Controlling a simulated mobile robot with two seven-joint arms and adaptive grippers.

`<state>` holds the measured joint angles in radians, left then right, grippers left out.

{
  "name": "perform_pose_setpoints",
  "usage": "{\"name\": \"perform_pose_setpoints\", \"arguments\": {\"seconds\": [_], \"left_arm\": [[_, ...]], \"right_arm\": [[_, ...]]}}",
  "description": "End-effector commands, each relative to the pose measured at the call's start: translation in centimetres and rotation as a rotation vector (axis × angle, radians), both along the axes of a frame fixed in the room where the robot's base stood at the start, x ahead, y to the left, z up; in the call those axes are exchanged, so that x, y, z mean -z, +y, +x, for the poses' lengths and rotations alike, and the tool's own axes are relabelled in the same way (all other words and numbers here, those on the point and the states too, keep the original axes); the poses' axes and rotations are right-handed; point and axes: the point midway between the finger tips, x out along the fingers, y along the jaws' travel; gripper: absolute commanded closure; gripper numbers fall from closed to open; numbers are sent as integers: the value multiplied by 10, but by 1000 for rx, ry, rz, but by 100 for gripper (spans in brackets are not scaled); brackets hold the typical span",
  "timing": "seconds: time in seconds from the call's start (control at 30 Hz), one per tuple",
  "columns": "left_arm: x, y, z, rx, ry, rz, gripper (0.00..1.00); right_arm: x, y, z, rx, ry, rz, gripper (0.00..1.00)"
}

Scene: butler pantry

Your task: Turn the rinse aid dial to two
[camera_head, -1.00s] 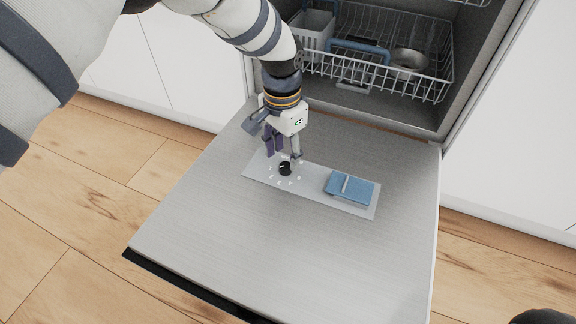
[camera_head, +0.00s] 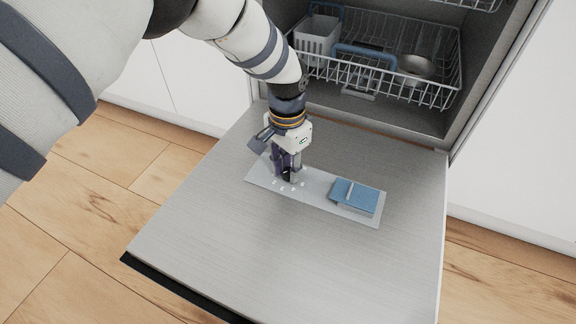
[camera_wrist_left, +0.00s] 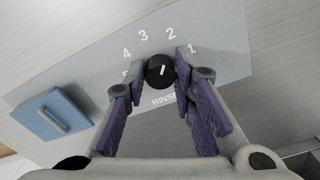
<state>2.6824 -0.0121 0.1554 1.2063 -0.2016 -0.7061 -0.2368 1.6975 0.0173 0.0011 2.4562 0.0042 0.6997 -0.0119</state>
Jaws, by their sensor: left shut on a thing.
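The rinse aid dial is a small black round knob (camera_wrist_left: 160,71) with a white pointer line. In the left wrist view the line slants up and slightly right, roughly toward the printed 2 (camera_wrist_left: 171,34); its exact setting is hard to tell. The numbers 1, 3 and 4 also show around it, and part of the "RINSE" label shows below. My left gripper (camera_head: 287,173) is shut on the dial, with a fingertip on either side of it, as the left wrist view (camera_wrist_left: 161,68) shows. In the head view the fingers mostly hide the dial. My right gripper is out of view.
The dial sits on a grey panel (camera_head: 316,191) on the lowered dishwasher door (camera_head: 230,235). A blue latched lid (camera_head: 355,195) is to its right on the panel. Behind stands the lower rack (camera_head: 420,90) with a basket and metal bowl. The front of the door is clear.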

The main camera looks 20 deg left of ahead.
Motion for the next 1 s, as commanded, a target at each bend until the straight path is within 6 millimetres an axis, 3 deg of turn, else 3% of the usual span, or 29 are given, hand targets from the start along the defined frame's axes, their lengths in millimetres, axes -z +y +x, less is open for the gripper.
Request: {"name": "perform_pose_setpoints", "arguments": {"seconds": [0.27, 1.0], "left_arm": [[-2, 0, -1, -136, 0, 7, 100], [0, -3, -1, -829, 1, 30, 100]], "right_arm": [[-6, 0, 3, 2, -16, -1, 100], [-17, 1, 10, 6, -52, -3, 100]]}}
